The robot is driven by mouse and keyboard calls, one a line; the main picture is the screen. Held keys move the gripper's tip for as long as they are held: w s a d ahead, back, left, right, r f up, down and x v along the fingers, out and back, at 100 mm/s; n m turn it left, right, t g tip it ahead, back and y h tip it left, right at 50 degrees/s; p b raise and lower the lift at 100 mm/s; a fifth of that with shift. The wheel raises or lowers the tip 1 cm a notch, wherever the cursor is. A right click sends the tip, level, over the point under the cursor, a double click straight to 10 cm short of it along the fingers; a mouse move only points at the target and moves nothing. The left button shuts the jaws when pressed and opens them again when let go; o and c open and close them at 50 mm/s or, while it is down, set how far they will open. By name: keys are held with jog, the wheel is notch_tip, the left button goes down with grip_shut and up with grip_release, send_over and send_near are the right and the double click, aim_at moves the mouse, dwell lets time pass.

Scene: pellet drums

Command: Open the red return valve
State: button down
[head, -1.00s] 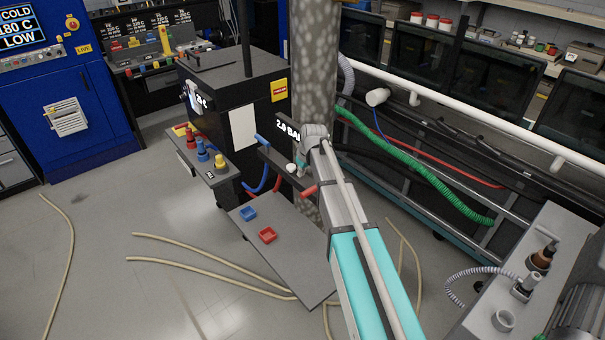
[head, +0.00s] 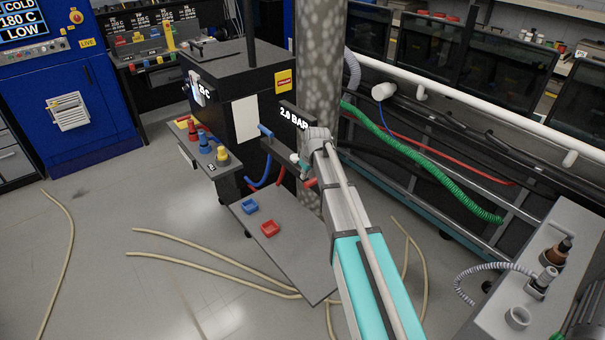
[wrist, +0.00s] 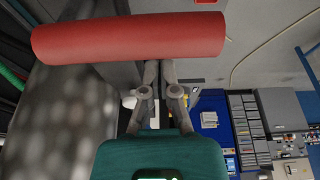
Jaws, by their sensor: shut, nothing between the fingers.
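The red return valve handle (head: 310,183) is a short red bar beside the column, below the 2.0 BAR display (head: 293,116). In the wrist view the red handle (wrist: 130,38) lies large across the top, slightly tilted. My gripper (wrist: 158,68) is shut and empty, its fingertips at the handle's lower edge. I cannot tell whether they touch it. In the head view my arm's end is just above the handle and its fingertips are hidden. A blue valve handle (head: 265,131) sits further left on the same dark bar.
A black dryer cabinet (head: 222,75) stands behind the valves, with a mottled column (head: 321,70) close to my arm. Cream hoses (head: 205,266) lie on the floor.

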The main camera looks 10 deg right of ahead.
jog(key=shift+s+d+r, duration=0.2)
jog(key=shift+s+d, duration=0.15)
jog(key=shift+s, duration=0.2)
jog(key=shift+s+d+r, duration=0.15)
jog(key=shift+s+d, duration=0.15)
jog(key=shift+s, duration=0.2)
jog(key=shift+a, duration=0.3)
jog(key=shift+s+d+n, duration=0.1)
jog(key=shift+d+n, duration=0.1)
jog(key=shift+n, duration=0.1)
